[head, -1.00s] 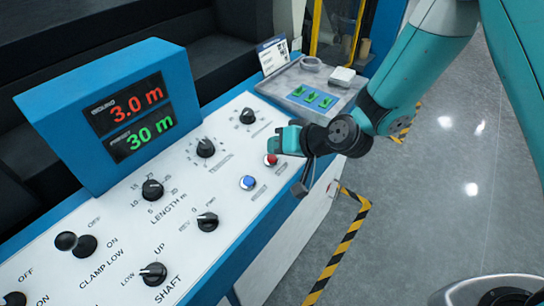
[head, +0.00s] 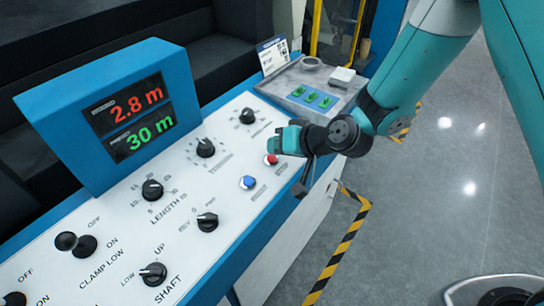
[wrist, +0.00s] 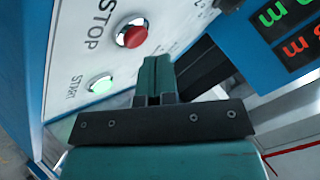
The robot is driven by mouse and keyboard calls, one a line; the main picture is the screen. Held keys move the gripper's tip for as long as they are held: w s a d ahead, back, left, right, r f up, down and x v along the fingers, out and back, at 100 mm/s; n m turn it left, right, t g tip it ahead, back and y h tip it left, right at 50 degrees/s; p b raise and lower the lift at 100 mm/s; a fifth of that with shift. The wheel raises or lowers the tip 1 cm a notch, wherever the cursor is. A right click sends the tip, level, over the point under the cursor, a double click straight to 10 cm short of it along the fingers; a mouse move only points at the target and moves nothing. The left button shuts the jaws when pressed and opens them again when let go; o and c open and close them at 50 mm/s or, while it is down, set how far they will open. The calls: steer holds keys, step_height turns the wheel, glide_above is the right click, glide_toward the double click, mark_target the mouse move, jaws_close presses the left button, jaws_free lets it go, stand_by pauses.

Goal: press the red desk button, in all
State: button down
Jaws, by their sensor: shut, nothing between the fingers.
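The red button (head: 271,160) sits near the right edge of the white sloped panel in the head view. In the wrist view a red button (wrist: 133,37) in a pale ring stands beside the word STOP. My gripper (head: 276,145) is just above the red button in the head view. In the wrist view my gripper (wrist: 156,64) is shut and empty, with its fingertips near the red button. A gap shows between them there, and I cannot tell how far along the depth it runs.
A blue button (head: 248,182) and several black knobs are on the panel (head: 180,212). A lit START button (wrist: 102,83) shows in the wrist view. The display box (head: 60,120) reads 2.8 m in red and 30 m in green. A grey tray (head: 340,92) stands beyond my gripper.

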steer(key=shift+f, duration=0.2)
steer(key=shift+f+b, duration=0.2)
steer(key=shift+b, duration=0.3)
steer(key=shift+a+f+b, duration=0.1)
steer(key=shift+f+b, duration=0.25)
steer(key=shift+f, duration=0.05)
stand_by(0.5)
steer(key=shift+r, duration=0.1)
steer(key=shift+r+p, duration=0.45)
steer(key=shift+r, duration=0.25)
steer(key=shift+s+d+r+p, duration=0.15)
steer(key=shift+r+p, duration=0.35)
steer(key=shift+r, duration=0.3)
steer(key=shift+s+d+r+p, duration=0.15)
steer(key=shift+r+p, duration=0.4)
steer(key=shift+r, duration=0.3)
steer(key=shift+d+r+p, duration=0.15)
steer(key=shift+r+p, duration=0.35)
steer(key=shift+r, duration=0.3)
